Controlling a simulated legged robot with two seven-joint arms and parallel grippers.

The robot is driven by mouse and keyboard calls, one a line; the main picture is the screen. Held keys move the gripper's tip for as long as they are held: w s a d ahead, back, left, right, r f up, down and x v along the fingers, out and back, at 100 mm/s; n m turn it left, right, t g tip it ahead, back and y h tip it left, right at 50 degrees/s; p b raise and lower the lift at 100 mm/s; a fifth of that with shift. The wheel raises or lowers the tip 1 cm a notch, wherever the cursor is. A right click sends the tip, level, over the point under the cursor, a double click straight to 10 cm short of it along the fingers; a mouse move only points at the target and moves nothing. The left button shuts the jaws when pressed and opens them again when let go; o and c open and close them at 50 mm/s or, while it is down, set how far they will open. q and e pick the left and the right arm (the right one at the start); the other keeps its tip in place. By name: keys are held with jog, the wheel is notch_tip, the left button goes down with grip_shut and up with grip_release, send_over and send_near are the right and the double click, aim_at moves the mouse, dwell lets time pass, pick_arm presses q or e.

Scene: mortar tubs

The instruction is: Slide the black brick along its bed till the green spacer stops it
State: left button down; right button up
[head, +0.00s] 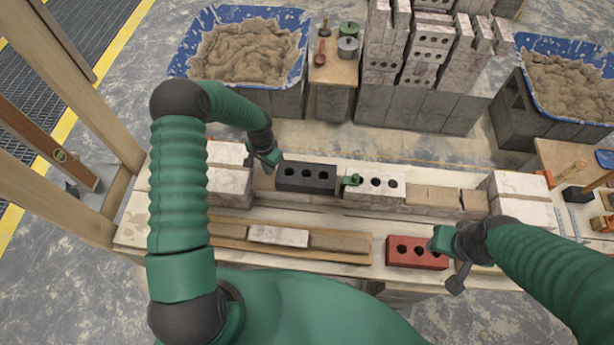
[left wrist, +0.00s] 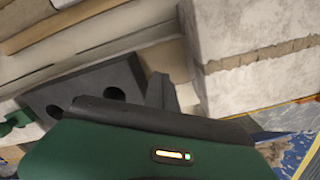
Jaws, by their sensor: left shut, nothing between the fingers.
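The black brick (head: 307,178), with holes in its face, lies on the wall's bed between a pale block stack (head: 231,180) on the left and the green spacer (head: 352,180) on the right. A narrow gap seems to part brick and spacer. The spacer sits against a white holed brick (head: 384,187). My left gripper (head: 270,157) is shut and empty at the brick's left end. In the left wrist view its dark finger (left wrist: 160,92) is beside the brick (left wrist: 85,92); contact is unclear. My right gripper (head: 442,240) is at the red brick (head: 412,253); its jaws are unclear.
Loose pale and tan pieces (head: 278,236) lie on a board in front of the wall. Tan bricks (head: 433,197) and another pale stack (head: 522,200) continue the row rightward. Blue mortar tubs (head: 180,62) and a tall stack of bricks (head: 432,42) stand behind. A wooden post is at left.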

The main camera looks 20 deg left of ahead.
aim_at(278, 173)
pick_arm(q)
jog(key=shift+f+b, duration=1.05)
jog(key=shift+f, duration=0.6)
jog(key=shift+r+p, duration=0.4)
jog(key=shift+r, duration=0.1)
jog(key=shift+w+d, duration=0.2)
jog(key=shift+d, duration=0.55)
jog(key=shift+w+d, duration=0.2)
jog(key=shift+d, duration=0.65)
jog(key=shift+a, duration=0.15)
jog(key=shift+s+a+r, duration=0.1)
jog(key=shift+s+a, duration=0.05)
jog(key=shift+a, duration=0.5)
notch_tip(278, 173, up, 9)
jog(key=p, duration=0.6)
jog(key=shift+p, duration=0.4)
